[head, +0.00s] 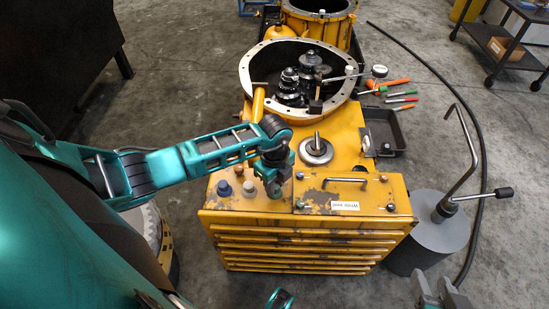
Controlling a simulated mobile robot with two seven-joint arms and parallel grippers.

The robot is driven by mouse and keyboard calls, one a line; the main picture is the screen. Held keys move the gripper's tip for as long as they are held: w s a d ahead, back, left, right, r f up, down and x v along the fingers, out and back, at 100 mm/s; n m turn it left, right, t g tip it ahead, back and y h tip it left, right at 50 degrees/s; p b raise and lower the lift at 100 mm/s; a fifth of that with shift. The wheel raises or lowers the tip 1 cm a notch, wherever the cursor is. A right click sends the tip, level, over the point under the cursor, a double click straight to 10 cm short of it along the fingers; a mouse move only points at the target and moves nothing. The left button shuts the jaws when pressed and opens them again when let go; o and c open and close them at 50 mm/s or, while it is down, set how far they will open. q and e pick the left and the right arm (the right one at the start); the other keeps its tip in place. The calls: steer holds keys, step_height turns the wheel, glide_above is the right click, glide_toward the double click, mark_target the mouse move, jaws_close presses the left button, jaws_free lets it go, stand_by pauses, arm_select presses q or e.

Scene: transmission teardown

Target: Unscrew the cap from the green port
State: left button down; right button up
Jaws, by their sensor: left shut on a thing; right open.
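The yellow transmission housing (340,150) stands in the middle, with several small caps along its scuffed top plate. My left gripper (273,191) points down at the plate and is shut on a cap, mostly hidden by the fingers. I cannot make out the colour of the port beneath it. A blue cap (224,188) and a pale cap (249,187) sit just left of it. My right gripper (440,293) is open and empty at the bottom right edge, away from the housing.
A bar handle (345,181) and a round metal fitting (316,150) rise from the top. The open bell (250,65) holds dark gears. A grey cylinder (430,238) with a bent crank stands right. A dark tray (385,130) and coloured-handled tools (395,90) lie behind it.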

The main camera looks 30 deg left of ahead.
arm_select(q)
steer(key=shift+r+n+p, duration=0.25)
steer(key=shift+n+p, duration=0.7)
steer(key=shift+n, duration=0.05)
steer(key=shift+f+n+p, duration=0.1)
steer(key=shift+n+p, duration=0.5)
steer(key=shift+n, duration=0.6)
steer(key=shift+f+n, duration=0.15)
steer(key=shift+n, duration=0.25)
steer(key=n+p, duration=0.2)
steer(key=shift+r+n, duration=0.25)
steer(key=shift+n, duration=0.05)
steer(key=shift+f+n+p, duration=0.1)
steer(key=shift+n+p, duration=0.35)
steer(key=shift+n, duration=0.65)
steer(key=shift+f, duration=0.15)
